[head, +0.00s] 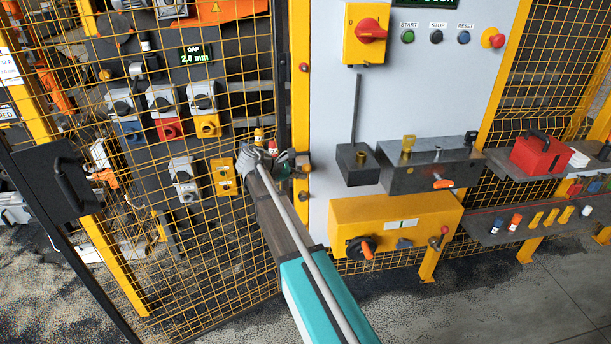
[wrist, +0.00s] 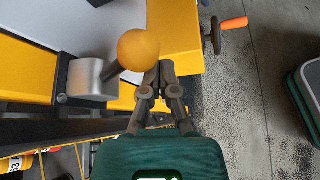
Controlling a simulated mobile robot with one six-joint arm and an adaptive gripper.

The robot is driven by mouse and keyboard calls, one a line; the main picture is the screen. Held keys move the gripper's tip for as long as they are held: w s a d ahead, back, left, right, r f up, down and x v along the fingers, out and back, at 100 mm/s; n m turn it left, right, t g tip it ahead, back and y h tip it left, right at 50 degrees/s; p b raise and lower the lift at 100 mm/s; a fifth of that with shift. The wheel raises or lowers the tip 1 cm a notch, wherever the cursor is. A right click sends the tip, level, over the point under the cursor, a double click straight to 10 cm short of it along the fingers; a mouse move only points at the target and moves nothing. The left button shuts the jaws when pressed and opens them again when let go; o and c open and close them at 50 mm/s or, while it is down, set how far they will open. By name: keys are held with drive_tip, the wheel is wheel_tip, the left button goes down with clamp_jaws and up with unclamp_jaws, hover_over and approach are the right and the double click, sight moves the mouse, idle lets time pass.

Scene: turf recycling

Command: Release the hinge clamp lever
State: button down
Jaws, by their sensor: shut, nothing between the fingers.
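In the wrist view, the clamp lever (wrist: 112,70) is a short dark rod rising from a silver block. It ends in a round orange-yellow ball knob (wrist: 138,50). My gripper (wrist: 165,68) is shut and empty, with its fingertips just right of the knob. I cannot tell whether they touch it. In the head view, the end of my arm is by the yellow post at the edge of the mesh door (head: 215,235). The clamp is mostly hidden there by my arm and wrist.
A yellow box (head: 350,215) with an orange-tipped handle sits low on the grey panel, right of my arm. A dark bracket with an upright rod (head: 356,110) is above it. A red rotary switch (head: 370,30) is higher. Open floor lies at the lower right.

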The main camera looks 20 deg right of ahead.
idle(0.3)
drive_tip(key=shift+s+a+f+b, duration=0.5)
drive_tip(key=shift+s+f+b, duration=0.05)
drive_tip(key=shift+f+b, duration=1.5)
drive_tip(key=w+a+r+p, duration=0.3)
drive_tip(key=a+r+p, duration=0.2)
drive_tip(key=a, duration=0.3)
drive_tip(key=shift+w, duration=0.3)
drive_tip(key=s+a+f+m+y+p, duration=0.2)
drive_tip(key=s+m+y, duration=0.4)
drive_tip(key=s, duration=0.8)
drive_tip(key=s+a+f+m+y+p, duration=0.1)
drive_tip(key=s+a+f+m+y, duration=0.2)
drive_tip(key=s, duration=1)
drive_tip(key=a+m+y, duration=0.1)
drive_tip(key=m+y, duration=0.2)
drive_tip(key=m, duration=0.1)
drive_tip(key=shift+s+a+f+t+p, duration=0.3)
drive_tip(key=shift+s+a+f+p, duration=0.05)
drive_tip(key=shift+f+p, duration=0.05)
